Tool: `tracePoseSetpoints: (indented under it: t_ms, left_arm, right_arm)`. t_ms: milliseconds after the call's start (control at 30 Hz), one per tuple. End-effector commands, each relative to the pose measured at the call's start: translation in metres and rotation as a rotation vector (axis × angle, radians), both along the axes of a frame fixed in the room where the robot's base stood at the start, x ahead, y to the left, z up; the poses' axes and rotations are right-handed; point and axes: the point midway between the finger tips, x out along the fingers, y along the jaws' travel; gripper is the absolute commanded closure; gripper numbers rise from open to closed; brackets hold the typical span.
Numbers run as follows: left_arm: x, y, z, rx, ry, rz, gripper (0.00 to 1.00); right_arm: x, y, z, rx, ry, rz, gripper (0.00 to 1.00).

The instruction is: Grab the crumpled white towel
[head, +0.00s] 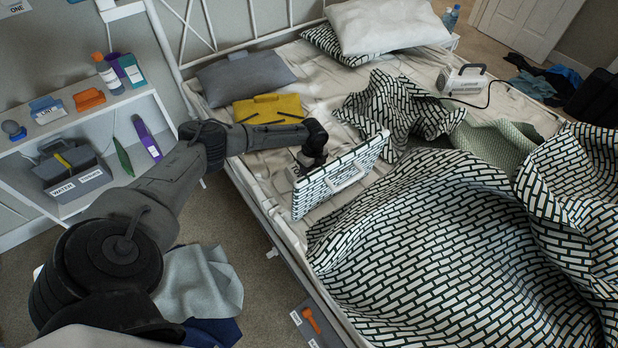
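A crumpled pale grey-white cloth (205,283) lies on the carpet left of the bed, partly hidden behind my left arm. It is the only loose cloth resembling a white towel, though I cannot be sure it is one. My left arm reaches over the bed, well above and away from this cloth. My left gripper (312,160) points down at the bed beside a black-and-white brick-patterned panel (345,178) with a pale label. Its fingers are small and partly hidden, so I cannot tell whether they are open or touch the panel. My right gripper is out of view.
A cluttered shelf (83,118) stands left. A dark blue item (215,332) lies below the pale cloth.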

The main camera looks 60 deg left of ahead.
Motion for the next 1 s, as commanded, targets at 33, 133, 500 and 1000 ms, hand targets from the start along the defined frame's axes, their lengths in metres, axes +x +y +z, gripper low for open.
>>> tracePoseSetpoints:
  t_ms: [33, 133, 500, 1000]
  left_arm:
    - [0.0004, 0.0003, 0.0006, 0.000, -0.001, 0.000, 0.45]
    - [0.0003, 0.0003, 0.0011, 0.000, -0.001, 0.000, 0.45]
    - [0.0004, 0.0001, -0.0006, -0.001, -0.001, 0.001, 0.45]
    - [0.0003, 0.0003, -0.0012, 0.000, -0.001, 0.001, 0.86]
  right_arm:
    - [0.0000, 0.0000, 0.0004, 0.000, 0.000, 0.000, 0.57]
    - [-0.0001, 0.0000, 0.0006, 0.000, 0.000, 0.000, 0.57]
    - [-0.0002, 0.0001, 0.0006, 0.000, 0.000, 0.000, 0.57]
    - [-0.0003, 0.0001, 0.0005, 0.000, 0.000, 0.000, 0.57]
